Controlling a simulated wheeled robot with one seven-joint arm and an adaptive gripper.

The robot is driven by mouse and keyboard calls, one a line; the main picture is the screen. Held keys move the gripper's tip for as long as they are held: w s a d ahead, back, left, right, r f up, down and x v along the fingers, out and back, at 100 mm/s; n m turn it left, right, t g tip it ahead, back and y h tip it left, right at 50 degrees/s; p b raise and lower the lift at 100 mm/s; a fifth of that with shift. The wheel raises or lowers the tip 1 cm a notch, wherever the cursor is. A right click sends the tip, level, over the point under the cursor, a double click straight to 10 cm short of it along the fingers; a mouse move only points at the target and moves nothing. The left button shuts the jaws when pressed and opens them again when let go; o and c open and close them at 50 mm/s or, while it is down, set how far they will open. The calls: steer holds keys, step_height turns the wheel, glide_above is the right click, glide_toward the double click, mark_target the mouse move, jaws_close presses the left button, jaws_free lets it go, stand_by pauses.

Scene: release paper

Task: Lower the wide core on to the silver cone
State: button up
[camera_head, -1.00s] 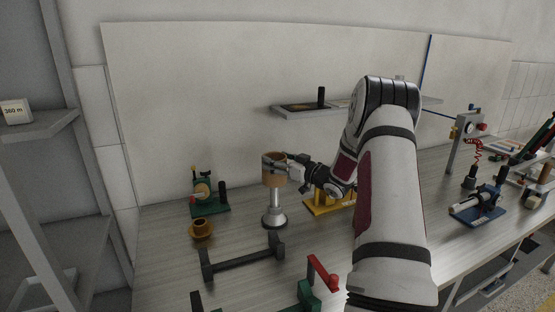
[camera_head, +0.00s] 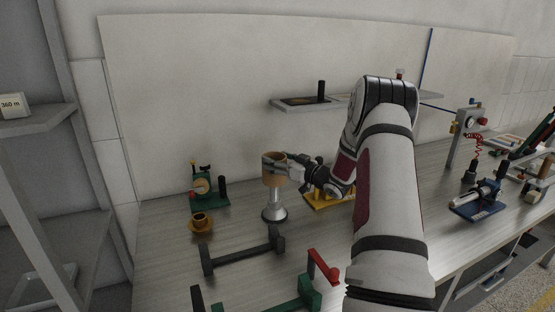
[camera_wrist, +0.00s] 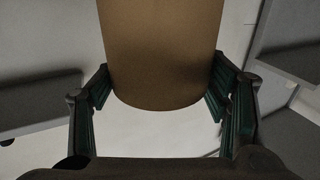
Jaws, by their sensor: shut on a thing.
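The wide core (camera_head: 274,179), a short brown tube, is held upright in my gripper (camera_head: 272,162). In the wrist view the core (camera_wrist: 162,55) fills the upper middle, with the dark green finger pads on either side of it. The silver cone (camera_head: 274,213) stands on the bench directly under the core, with a silver stem rising from its flared foot. The top of the stem meets the core's lower edge in the picture. I cannot tell whether the stem's tip is inside the core or just below it.
A brown-yellow cup-like piece (camera_head: 201,223) and a green-based device (camera_head: 207,193) stand to the left. A dark bar stand (camera_head: 243,253) lies in front, with a green frame with a red handle (camera_head: 312,285) nearer. A yellow stand (camera_head: 328,199) is behind my wrist. A wall shelf (camera_head: 305,104) hangs above.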

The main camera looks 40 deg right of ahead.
mark_target(278, 191)
steer(key=shift+f+b, duration=1.95)
steer(key=shift+f, duration=4.25)
steer(key=o, duration=1.3)
steer(key=s+d, duration=0.1)
steer(key=s, duration=1.1)
steer(key=shift+d, duration=0.1)
